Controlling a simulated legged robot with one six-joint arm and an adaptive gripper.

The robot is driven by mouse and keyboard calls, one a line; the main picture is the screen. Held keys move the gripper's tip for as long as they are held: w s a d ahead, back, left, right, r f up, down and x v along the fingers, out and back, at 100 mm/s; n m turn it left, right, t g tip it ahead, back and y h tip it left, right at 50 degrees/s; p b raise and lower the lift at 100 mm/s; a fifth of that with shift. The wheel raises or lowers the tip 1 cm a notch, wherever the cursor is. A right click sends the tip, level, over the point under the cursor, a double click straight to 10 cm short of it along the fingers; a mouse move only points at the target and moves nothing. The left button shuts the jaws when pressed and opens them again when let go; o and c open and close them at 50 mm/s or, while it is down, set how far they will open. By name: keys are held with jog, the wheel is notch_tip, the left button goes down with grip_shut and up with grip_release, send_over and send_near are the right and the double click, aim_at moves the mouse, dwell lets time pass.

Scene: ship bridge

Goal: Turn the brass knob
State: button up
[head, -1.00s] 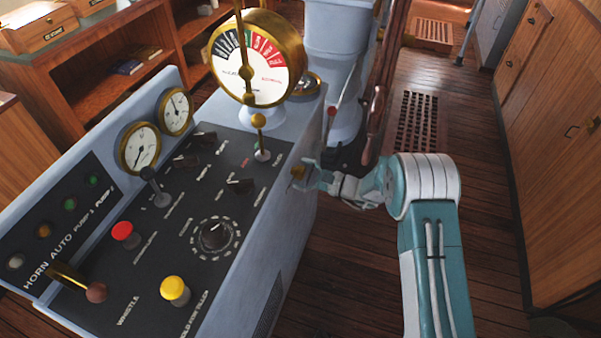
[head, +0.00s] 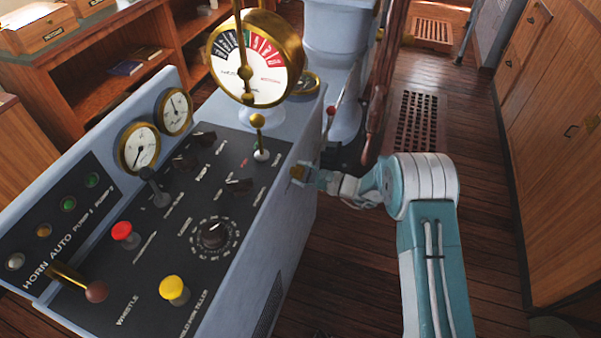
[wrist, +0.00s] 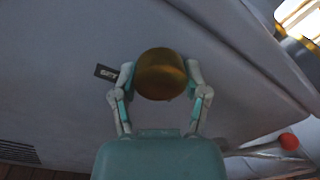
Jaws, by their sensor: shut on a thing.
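The brass knob (wrist: 160,74) is on the grey side panel of the console and fills the middle of the wrist view. In the head view the brass knob (head: 298,173) shows small at the console's right side. My gripper (wrist: 160,88) has one finger on each side of the knob and is shut on it. In the head view my gripper (head: 312,177) reaches the knob from the right. A small dark label (wrist: 106,72) lies left of the knob, partly hidden by a finger.
The console top (head: 205,215) carries several dials, buttons and levers. A brass-rimmed telegraph (head: 256,60) stands at its far end. A red ball-ended lever (wrist: 288,141) shows at lower right in the wrist view.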

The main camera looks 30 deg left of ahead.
jog(key=o, duration=1.1)
jog(key=shift+a, duration=0.15)
jog(key=shift+o, duration=0.2)
jog(key=d, duration=1.2)
jog(key=shift+w, duration=0.45)
jog(key=s+d+r+n+g+h, duration=0.1)
jog(key=s+d+r+n+h, duration=0.3)
jog(key=r, duration=0.5)
jog(key=s+d+r+n+g+h, duration=0.1)
jog(key=s+d+r+n+h, duration=0.25)
jog(key=s+d+r, duration=0.4)
jog(key=s+d+r+n+t+h, duration=0.1)
jog(key=s+d+r+t+h, duration=0.3)
jog(key=s+d, duration=0.3)
jog(key=s+d+r+n+t+h, duration=0.1)
jog(key=s+d+r+t+h, duration=0.3)
jog(key=s+d, duration=0.4)
jog(key=d+r+h, duration=0.1)
jog(key=d+h, duration=0.1)
jog(key=d, duration=0.2)
jog(key=shift+r+n+t, duration=0.35)
jog(key=shift+t, duration=0.05)
